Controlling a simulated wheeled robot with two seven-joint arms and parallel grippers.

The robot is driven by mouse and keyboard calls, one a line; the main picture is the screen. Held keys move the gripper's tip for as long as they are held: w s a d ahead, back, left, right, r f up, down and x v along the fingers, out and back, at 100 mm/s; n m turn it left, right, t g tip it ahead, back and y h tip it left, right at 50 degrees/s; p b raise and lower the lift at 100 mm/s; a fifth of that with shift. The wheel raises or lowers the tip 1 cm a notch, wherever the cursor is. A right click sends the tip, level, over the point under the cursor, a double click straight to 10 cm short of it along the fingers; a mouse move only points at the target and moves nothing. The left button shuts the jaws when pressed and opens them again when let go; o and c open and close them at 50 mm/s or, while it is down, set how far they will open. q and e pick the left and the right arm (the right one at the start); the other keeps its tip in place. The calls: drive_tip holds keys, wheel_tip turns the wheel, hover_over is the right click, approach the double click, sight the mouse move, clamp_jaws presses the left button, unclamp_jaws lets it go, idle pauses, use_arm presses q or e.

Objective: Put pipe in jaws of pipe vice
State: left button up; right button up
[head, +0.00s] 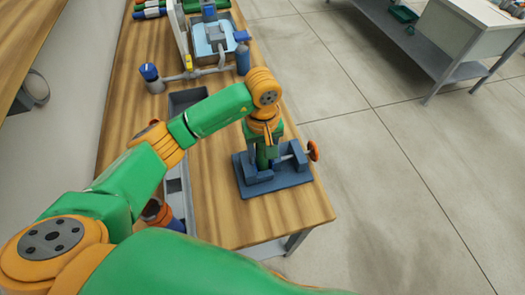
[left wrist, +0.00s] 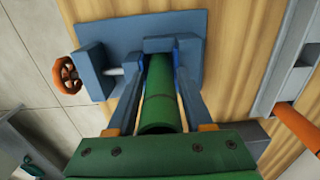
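The blue pipe vice (head: 285,178) is on the wooden bench near its front right corner; it also shows in the left wrist view (left wrist: 130,32), with its orange handwheel (left wrist: 67,75) at the left. My left gripper (head: 264,160) points down over the vice. In the left wrist view its two fingers (left wrist: 160,72) lie on both sides of the green pipe (left wrist: 160,100), with the tips against it. The pipe's near end is open towards the camera. Its far end lies at the vice jaws, but the fingers hide whether it is seated between them. My right gripper is out of view.
A grey tray (head: 188,98) lies along the bench left of the vice. A skid with a blue-topped tank (head: 212,38) and blue-capped fittings (head: 149,72) stands farther back. A grey shelf table (head: 440,45) stands across the open floor (head: 400,190).

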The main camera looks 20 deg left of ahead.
sight(263, 144)
use_arm(q)
drive_tip(key=shift+o, duration=0.6)
drive_tip(key=shift+r, duration=0.1)
drive_tip(key=shift+r+p, duration=0.3)
drive_tip(key=shift+p, duration=0.1)
wheel_tip(263, 144, up, 3)
drive_tip(key=shift+w+r+b, duration=0.1)
drive_tip(key=shift+b, duration=0.75)
wheel_tip(263, 144, up, 8)
drive_tip(key=shift+r, duration=0.25)
